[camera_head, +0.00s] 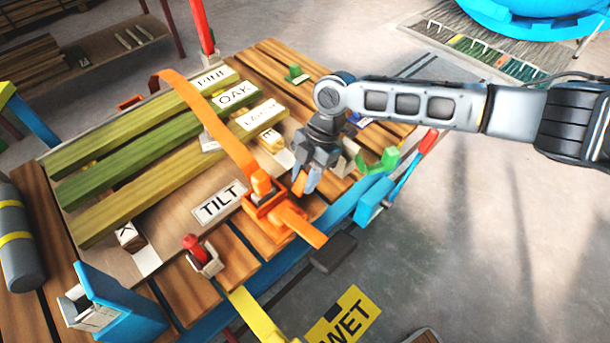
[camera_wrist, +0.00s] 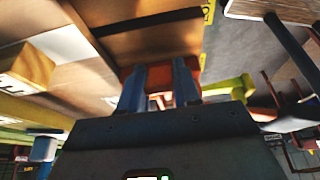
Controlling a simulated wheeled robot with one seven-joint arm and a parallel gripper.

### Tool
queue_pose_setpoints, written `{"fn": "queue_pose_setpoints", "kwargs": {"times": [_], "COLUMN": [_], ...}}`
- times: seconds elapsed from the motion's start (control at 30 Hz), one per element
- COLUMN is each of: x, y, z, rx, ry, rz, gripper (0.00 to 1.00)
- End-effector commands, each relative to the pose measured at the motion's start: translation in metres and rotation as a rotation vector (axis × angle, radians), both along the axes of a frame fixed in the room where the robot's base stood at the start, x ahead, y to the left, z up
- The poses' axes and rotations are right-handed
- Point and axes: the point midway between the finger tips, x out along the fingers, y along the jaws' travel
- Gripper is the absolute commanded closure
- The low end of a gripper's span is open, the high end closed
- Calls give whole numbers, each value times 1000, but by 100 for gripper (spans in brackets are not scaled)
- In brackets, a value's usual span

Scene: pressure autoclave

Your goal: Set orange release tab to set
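An orange strap (camera_head: 215,125) runs over the timber boards to an orange ratchet buckle (camera_head: 268,203) at the table's front edge. An orange tab (camera_head: 261,182) stands up at the buckle's top; I take it for the release tab. A flat orange strap end or lever (camera_head: 302,226) sticks out toward the lower right. My gripper (camera_head: 305,183) points down just right of the buckle. In the wrist view my gripper (camera_wrist: 158,75) has its two blue-grey fingers apart. Orange buckle parts (camera_wrist: 160,77) show between and behind them; contact cannot be told.
A "TILT" label (camera_head: 219,203) lies left of the buckle. A red-topped switch (camera_head: 196,252) stands at lower left. A green clamp-like part (camera_head: 378,162) and a blue block (camera_head: 374,200) lie to the right. Green and yellow boards (camera_head: 150,150) cover the table's left part.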

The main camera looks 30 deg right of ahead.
Motion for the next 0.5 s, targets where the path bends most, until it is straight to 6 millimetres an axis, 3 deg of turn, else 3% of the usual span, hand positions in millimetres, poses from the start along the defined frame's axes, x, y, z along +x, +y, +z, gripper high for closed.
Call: {"fn": "queue_pose_setpoints", "kwargs": {"times": [0.27, 0.5], "x": [0, 0], "y": [0, 1], "z": [0, 3], "rx": [0, -20], "ry": [1, -5], "rz": [0, 1], "gripper": [97, 99]}}
